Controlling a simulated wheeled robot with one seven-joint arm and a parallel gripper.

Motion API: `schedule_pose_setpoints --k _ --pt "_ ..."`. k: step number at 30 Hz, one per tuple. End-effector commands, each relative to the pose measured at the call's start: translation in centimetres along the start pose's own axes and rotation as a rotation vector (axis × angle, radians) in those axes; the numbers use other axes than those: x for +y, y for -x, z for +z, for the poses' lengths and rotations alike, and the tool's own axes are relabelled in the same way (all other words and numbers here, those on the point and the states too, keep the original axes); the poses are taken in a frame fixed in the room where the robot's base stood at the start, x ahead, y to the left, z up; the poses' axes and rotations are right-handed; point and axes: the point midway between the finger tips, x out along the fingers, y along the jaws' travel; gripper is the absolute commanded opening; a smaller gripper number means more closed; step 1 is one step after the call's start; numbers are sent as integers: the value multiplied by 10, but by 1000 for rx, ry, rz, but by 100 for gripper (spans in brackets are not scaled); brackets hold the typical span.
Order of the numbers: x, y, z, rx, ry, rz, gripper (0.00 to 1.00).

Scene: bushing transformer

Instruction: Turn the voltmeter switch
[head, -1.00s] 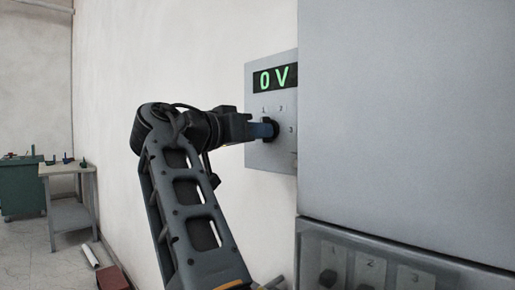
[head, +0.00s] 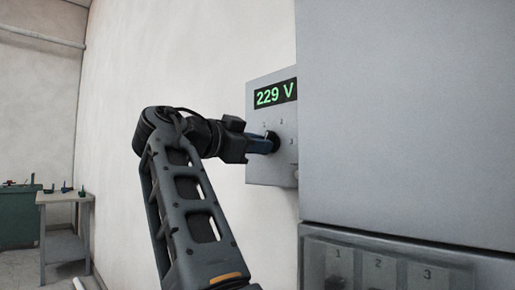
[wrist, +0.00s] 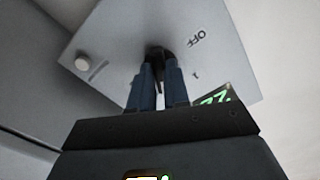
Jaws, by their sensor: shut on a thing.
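The voltmeter box (head: 262,169) is a grey panel on the wall with a green display (head: 275,95) reading 229 V. Its black rotary switch (head: 273,139) sits below the display, with marks 1, 2 and 3 around it. My gripper (head: 262,144) reaches it from the left and its blue fingers are shut on the switch. In the wrist view the two fingers (wrist: 158,85) close around the black switch knob (wrist: 157,53), partly hiding it. The panel's OFF and 1 marks show to the right of the knob there.
A large grey cabinet (head: 400,110) stands right of the voltmeter, with a lower compartment (head: 395,262) marked 1, 2, 3 behind a clear cover. A small table (head: 65,197) and a green cabinet (head: 18,215) stand far left. A round light knob (wrist: 82,62) sits on the panel.

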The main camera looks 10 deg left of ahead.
Motion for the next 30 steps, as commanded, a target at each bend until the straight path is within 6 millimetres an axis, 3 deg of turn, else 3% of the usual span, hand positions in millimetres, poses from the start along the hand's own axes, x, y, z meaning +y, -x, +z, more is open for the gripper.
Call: schedule_pose_setpoints --k 15,16,23,30 --pt "0 1 0 0 -17 0 0" --pt "0 1 0 0 -17 0 19" --pt "0 0 0 0 -16 0 41" --pt "0 1 0 0 -16 0 42"
